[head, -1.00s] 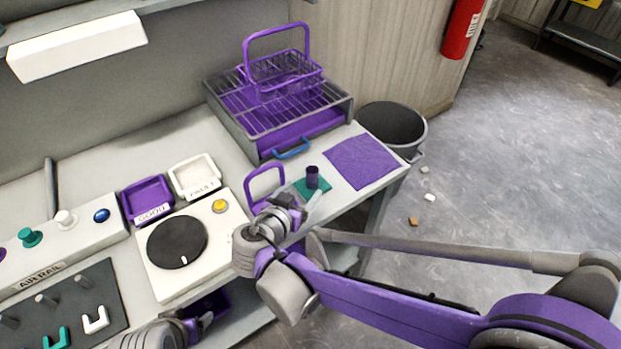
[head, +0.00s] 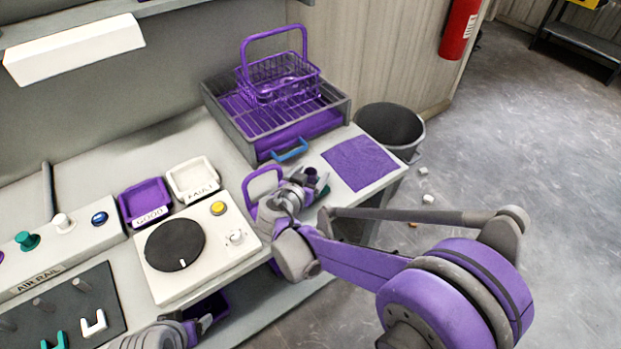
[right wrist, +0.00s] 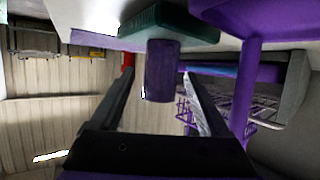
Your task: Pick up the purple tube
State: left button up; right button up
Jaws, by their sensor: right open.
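The purple tube (head: 311,173) stands upright on a small green block (head: 324,191) near the front edge of the bench. My right gripper (head: 308,181) is open, low beside the tube, and partly hides it. In the right wrist view, which is upside down, the tube (right wrist: 162,75) shows between the two open fingers (right wrist: 159,78), with the green block (right wrist: 170,22) at its foot. I cannot tell whether either finger touches the tube. My left gripper (head: 202,322) is at the bottom left, low by the bench front, its jaws unclear.
A purple handle loop (head: 262,184) stands just left of my right gripper. Behind are a grey drawer tray (head: 245,146) with a purple wire basket (head: 280,80) and a blue handle (head: 290,150). A purple mat (head: 360,163) lies to the right. A dark bin (head: 391,128) stands beyond.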

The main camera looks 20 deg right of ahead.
jog(key=shift+c, duration=0.2)
grip_shut()
jog(key=shift+r, duration=0.15)
